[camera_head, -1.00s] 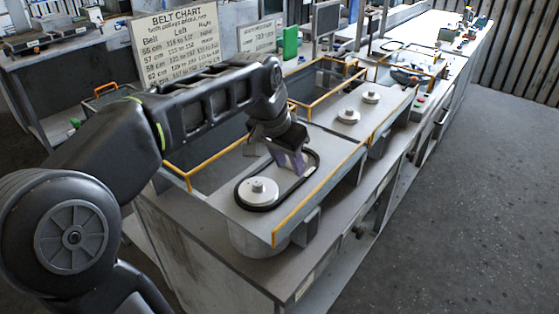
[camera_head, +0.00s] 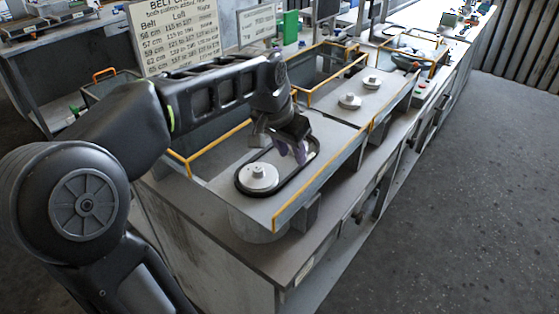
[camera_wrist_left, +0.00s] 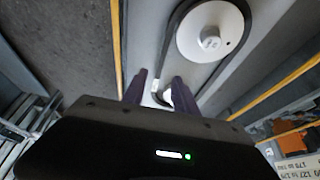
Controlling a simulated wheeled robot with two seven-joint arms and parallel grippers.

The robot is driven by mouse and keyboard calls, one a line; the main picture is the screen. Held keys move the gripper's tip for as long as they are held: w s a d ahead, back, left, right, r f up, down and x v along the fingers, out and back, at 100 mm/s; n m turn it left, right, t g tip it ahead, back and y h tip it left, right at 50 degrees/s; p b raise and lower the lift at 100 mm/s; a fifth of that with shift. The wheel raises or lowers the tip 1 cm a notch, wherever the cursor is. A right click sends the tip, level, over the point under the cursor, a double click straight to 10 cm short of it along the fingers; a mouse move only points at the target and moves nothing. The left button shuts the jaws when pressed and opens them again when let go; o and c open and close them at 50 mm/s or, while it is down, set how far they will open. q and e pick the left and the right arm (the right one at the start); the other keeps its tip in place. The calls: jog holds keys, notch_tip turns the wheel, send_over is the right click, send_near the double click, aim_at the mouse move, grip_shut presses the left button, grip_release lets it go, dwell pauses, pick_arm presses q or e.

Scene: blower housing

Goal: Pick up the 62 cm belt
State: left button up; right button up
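A black belt (camera_head: 240,189) lies as a long loop on the near grey plate, around a pale round pulley (camera_head: 258,177). The belt (camera_wrist_left: 173,27) and the pulley (camera_wrist_left: 209,31) also show in the left wrist view. No length mark is readable on the belt. My left gripper (camera_head: 293,152) points down at the belt's far end, its purple fingers low over the plate. In the left wrist view the fingers (camera_wrist_left: 158,84) stand apart, with a light metal part and dark belt showing in the gap. I cannot tell whether they touch the belt. My right gripper is out of view.
Orange-edged rails (camera_head: 303,188) border the plate. A second plate with two bare pulleys (camera_head: 350,101) lies beyond. A belt chart board (camera_head: 178,38) and a green object (camera_head: 290,27) stand behind. The grey floor on the right is clear.

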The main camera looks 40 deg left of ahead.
aim_at(299, 171)
pick_arm(q)
jog(key=p+x, duration=0.1)
jog(key=x, duration=0.4)
jog(key=shift+f, duration=0.15)
jog(key=shift+s, duration=0.1)
jog(key=shift+c, duration=0.2)
grip_shut()
dwell(0.3)
